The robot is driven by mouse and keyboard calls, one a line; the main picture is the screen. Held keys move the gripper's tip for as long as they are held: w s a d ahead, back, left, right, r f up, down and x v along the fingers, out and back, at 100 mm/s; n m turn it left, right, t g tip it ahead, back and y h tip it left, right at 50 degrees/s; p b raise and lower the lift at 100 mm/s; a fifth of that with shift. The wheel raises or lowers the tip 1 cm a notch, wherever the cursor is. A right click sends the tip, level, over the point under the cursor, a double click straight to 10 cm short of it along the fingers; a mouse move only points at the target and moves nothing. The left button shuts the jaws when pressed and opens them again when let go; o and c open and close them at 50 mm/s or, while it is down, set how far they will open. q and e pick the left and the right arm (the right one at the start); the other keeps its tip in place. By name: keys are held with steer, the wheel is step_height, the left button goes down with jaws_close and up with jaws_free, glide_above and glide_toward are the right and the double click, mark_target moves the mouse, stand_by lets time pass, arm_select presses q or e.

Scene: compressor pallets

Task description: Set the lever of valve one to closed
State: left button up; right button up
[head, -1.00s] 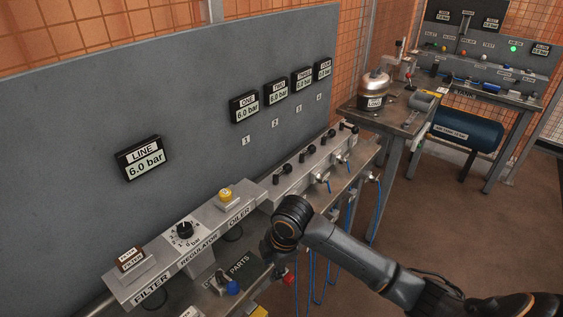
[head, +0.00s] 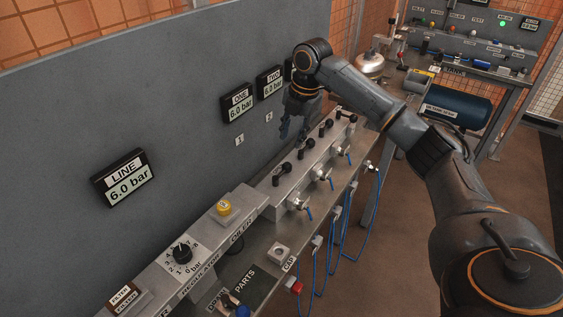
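The valve block (head: 300,167) is a grey bar on the bench with a row of black levers. The nearest lever (head: 280,174), at the block's near end, appears to be valve one's. The ONE display (head: 238,103) on the panel reads 6.0 bar, with the number 1 plate below it. My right gripper (head: 291,134) points down above the block, near the panel. Its fingers look apart and empty, not touching a lever. The arm hides the displays beyond TWO (head: 270,82). My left gripper is not in view.
The LINE display (head: 124,179) reads 6.0 bar. The regulator dial (head: 182,252) and yellow oiler cap (head: 224,207) stand nearer on the bench. Blue hoses (head: 345,235) hang off the front edge. A second bench with a blue tank (head: 457,107) stands at the back right.

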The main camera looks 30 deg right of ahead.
glide_toward(283, 170)
steer(key=f, duration=0.2)
steer(key=f+p, duration=0.1)
steer(key=f, duration=0.1)
steer(key=w+f, duration=0.1)
steer(key=f, duration=0.1)
steer(key=shift+a+f, duration=0.2)
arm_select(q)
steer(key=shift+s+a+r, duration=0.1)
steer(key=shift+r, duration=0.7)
arm_select(e)
steer(key=shift+w+f, duration=0.1)
steer(key=shift+f, duration=0.5)
steer(key=c, duration=0.6)
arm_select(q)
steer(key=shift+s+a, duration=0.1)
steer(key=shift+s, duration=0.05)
arm_select(e)
steer(key=shift+r, duration=0.15)
jaws_close()
